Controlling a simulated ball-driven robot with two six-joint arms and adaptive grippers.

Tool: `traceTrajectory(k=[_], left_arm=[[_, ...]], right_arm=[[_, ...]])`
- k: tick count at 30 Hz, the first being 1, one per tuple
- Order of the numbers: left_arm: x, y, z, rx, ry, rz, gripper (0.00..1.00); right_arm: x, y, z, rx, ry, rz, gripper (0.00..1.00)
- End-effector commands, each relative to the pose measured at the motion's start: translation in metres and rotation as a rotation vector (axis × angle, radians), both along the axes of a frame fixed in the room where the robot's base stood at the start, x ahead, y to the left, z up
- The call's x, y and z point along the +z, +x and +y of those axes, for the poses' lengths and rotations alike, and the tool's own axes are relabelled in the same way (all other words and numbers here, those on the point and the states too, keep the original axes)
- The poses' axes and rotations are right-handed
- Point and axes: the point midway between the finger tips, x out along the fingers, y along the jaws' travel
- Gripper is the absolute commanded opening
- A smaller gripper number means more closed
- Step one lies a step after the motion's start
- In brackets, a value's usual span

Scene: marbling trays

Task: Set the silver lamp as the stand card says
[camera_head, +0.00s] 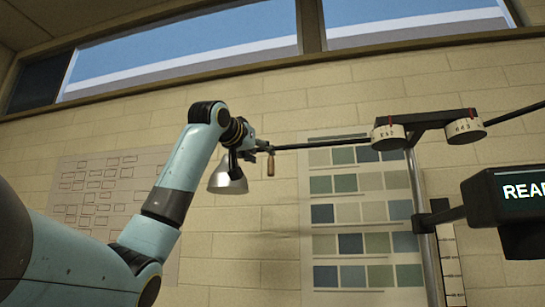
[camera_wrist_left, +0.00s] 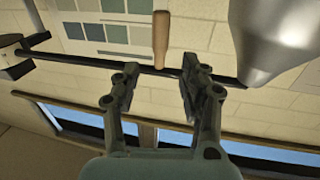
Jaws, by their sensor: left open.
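The silver lamp (camera_head: 228,177) is a bell-shaped metal shade hanging near the left end of a thin black rod (camera_head: 335,144). A wooden handle (camera_head: 270,165) hangs just right of it. My left gripper (camera_head: 262,149) is at the rod, close to lamp and handle. In the left wrist view the fingers (camera_wrist_left: 158,76) stand apart, with the handle (camera_wrist_left: 161,40) lined up with the gap between them; I cannot tell whether it is inside the gap. The shade (camera_wrist_left: 275,40) is at right there. My right gripper is out of view. I cannot make out a stand card.
Two cream marked drums (camera_head: 389,137) (camera_head: 465,130) with red pointers sit under a black bracket on the rod. A metal pole (camera_head: 424,230) carries a dark display (camera_head: 518,195) with cut-off text beginning "REA". A colour swatch chart (camera_head: 362,215) hangs on the brick wall behind.

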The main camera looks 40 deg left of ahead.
Motion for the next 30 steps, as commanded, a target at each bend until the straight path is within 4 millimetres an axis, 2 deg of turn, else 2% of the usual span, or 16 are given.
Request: traceTrajectory(k=[1,9,14,21,23,30], left_arm=[[0.004,0.011,0.003,-0.001,-0.004,0.004,0.44],[0.003,0.054,0.017,-0.001,-0.003,0.001,0.44],[0.001,0.064,0.020,0.000,-0.001,0.001,0.44],[0.000,0.065,0.021,0.000,0.000,0.000,0.44],[0.000,0.065,0.020,0.000,0.000,0.000,0.39],[0.000,0.065,0.020,0.000,0.000,0.000,0.07]], right_arm=[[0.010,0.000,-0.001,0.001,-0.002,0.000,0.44],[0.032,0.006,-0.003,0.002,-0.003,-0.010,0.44],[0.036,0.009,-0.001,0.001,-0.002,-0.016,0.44],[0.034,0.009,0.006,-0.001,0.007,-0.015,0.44],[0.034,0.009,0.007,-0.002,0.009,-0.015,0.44],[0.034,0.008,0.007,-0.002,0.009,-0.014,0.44]])
